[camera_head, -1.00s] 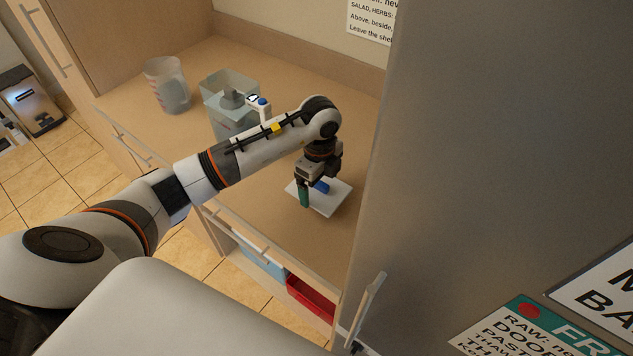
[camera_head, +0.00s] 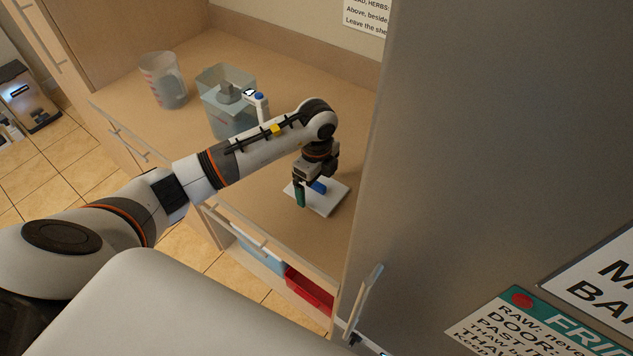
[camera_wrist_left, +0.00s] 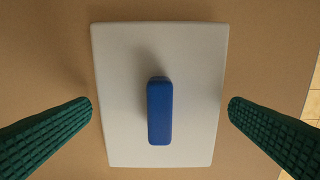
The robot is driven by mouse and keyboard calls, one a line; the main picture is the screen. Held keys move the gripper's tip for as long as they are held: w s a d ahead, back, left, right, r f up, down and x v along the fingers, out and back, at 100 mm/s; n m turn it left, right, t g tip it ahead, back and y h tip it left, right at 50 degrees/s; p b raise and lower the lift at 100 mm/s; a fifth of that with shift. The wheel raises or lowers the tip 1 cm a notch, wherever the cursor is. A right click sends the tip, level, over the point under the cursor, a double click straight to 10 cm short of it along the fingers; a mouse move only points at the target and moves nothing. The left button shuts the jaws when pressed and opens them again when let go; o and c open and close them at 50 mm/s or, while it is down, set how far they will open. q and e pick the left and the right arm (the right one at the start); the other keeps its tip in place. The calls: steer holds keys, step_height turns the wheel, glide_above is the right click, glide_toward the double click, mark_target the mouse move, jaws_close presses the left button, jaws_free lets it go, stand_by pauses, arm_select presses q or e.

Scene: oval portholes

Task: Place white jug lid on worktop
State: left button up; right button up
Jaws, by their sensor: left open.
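The white jug lid (camera_head: 327,203) is a flat white rectangle with a blue handle (camera_head: 319,187). It lies flat on the wooden worktop (camera_head: 290,230), near the tall grey panel. In the left wrist view the lid (camera_wrist_left: 200,60) fills the middle, with the blue handle (camera_wrist_left: 160,112) upright in the picture at its centre. My left gripper (camera_head: 309,193) is open above the lid. In the left wrist view its green fingers (camera_wrist_left: 160,112) stand apart on either side of the handle, not touching it. My right gripper is not in view.
A clear measuring jug (camera_head: 163,80) and a clear square container (camera_head: 229,118) with a grey item in it stand farther back on the worktop. A tall grey panel with a handle (camera_head: 365,300) stands at the right. A red bin (camera_head: 309,290) sits below the worktop.

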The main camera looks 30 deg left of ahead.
mark_target(317, 183)
arm_select(q)
step_height(317, 183, up, 11)
steer(key=b, duration=0.2)
steer(key=shift+r+b, duration=0.2)
steer(key=shift+b, duration=0.1)
steer(key=shift+d+f, duration=0.1)
